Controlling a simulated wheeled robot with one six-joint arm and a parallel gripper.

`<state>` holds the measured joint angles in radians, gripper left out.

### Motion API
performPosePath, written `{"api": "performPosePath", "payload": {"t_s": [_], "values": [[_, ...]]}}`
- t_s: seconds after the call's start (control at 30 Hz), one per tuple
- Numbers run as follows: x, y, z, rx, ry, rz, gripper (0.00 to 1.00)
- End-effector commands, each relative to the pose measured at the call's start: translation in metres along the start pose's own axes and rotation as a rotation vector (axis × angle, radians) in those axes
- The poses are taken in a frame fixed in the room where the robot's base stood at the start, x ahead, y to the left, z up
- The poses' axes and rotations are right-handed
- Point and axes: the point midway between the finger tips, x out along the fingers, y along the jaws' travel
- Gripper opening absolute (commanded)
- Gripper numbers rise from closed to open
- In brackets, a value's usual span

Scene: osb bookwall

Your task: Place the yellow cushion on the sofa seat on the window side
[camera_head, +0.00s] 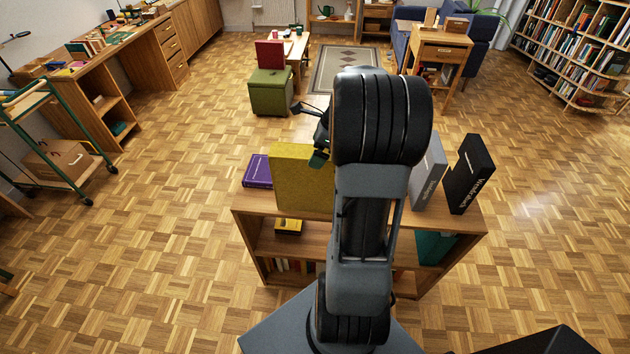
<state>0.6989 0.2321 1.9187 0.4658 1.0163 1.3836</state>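The yellow cushion (300,178) is a mustard-coloured square standing upright on top of the low wooden bookcase (258,226), just left of my arm. Its right side is hidden behind the arm. My gripper (319,157) shows only in part, with a dark green tip at the cushion's upper right edge. The arm hides the rest, so I cannot tell whether it is open or holds the cushion. The blue sofa (481,31) stands far back at the upper right, near a window curtain (507,7). Its seat is mostly hidden by a small wooden desk (441,42).
A purple book (257,171) lies left of the cushion; grey (429,172) and black (470,174) boxes stand right of my arm. A green pouf (270,92) and a rug (342,68) are beyond. A trolley (62,182) stands left. Open parquet lies on both sides.

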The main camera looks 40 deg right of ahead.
Motion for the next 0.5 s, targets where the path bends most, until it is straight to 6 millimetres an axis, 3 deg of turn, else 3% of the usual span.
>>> {"api": "performPosePath", "payload": {"t_s": [0.2, 0.5], "values": [[0.019, 0.000, 0.001, -0.001, 0.000, 0.001, 1.00], [0.021, 0.000, 0.000, -0.001, 0.000, -0.001, 1.00]]}}
